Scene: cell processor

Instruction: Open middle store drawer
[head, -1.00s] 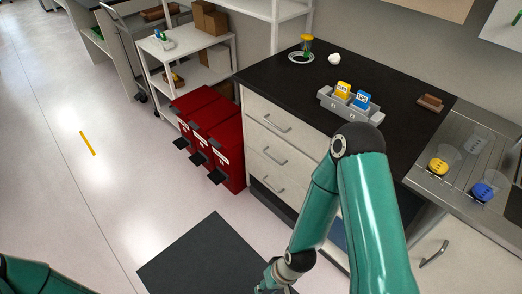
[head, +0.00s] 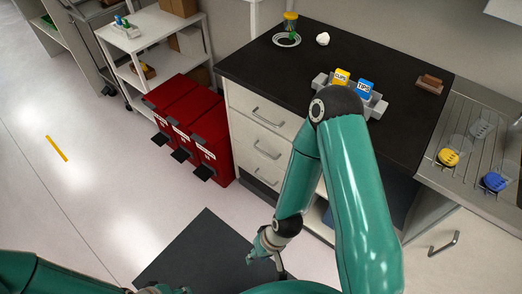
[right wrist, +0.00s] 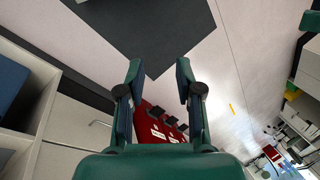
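The white drawer unit under the dark counter has a stack of drawers with grey bar handles. The middle drawer (head: 262,139) looks shut, and its handle (head: 266,150) is clear in the head view. My right gripper (head: 267,262) points down over the floor in front of the unit, below and apart from that handle. In the right wrist view my right gripper (right wrist: 158,76) has its fingers spread with nothing between them. My left gripper (head: 165,289) barely shows at the bottom edge, and its fingers cannot be made out.
Red bins (head: 211,142) with black pedals stand left of the drawers. A dark mat (head: 205,250) lies on the floor. The counter (head: 395,72) carries a grey holder (head: 376,107) with yellow and blue boxes. Open floor lies to the left.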

